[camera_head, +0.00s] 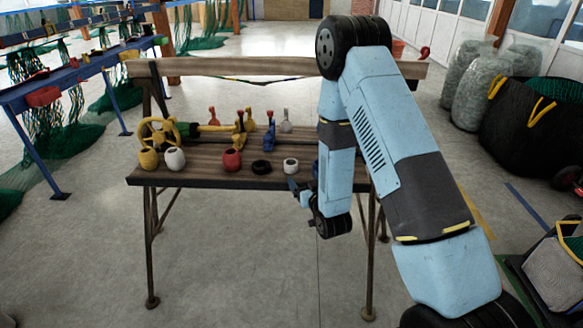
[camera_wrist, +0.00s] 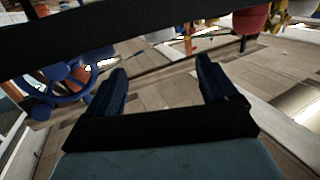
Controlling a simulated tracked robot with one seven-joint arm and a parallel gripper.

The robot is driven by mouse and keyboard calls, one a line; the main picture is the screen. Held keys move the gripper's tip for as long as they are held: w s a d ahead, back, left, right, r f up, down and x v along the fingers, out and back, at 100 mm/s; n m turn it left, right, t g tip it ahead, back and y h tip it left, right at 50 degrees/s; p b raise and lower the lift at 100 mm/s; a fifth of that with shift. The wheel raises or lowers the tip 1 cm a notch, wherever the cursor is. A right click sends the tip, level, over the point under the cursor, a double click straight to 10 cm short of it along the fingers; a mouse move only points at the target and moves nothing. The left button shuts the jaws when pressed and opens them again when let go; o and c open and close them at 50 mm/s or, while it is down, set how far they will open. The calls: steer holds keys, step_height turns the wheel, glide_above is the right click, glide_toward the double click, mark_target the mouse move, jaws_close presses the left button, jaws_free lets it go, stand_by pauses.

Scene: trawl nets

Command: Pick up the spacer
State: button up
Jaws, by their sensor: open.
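Several small parts stand on the wooden bench; which one is the spacer I cannot tell for sure. A short black ring (camera_head: 261,167) lies near the front edge, with a white hollow cylinder (camera_head: 291,165) to its right. A red round piece (camera_head: 232,160), a white one (camera_head: 174,158) and a yellow one (camera_head: 149,159) stand to the left. My gripper (camera_head: 299,190) is in front of the bench's front edge, right of the black ring. In the wrist view my gripper (camera_wrist: 160,66) is open, with nothing between its fingers.
The bench (camera_head: 205,178) also holds a yellow wheel (camera_head: 158,132) and several upright red, yellow, blue and grey fittings behind the front row. My arm hides the bench's right part. Floor before the bench is clear.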

glide_toward(291, 159)
steer(key=shift+w+a, duration=0.85)
steer(key=shift+w, duration=0.3)
steer(key=shift+f+x, duration=0.2)
steer(key=shift+x, duration=1.2)
steer(key=shift+f+x, duration=0.15)
steer(key=shift+x, duration=1.25)
steer(key=shift+c, duration=0.4)
steer(key=c, duration=1)
steer(key=shift+r, duration=0.7)
steer(key=s+d+r, duration=0.2)
steer(key=s+r, duration=0.1)
steer(key=s, duration=0.1)
steer(key=s+d+r, duration=0.2)
steer(key=s+r, duration=0.2)
steer(key=s+d+r, duration=0.3)
steer(key=s+r, duration=0.1)
steer(key=shift+s+r, duration=0.1)
steer(key=shift+r, duration=0.15)
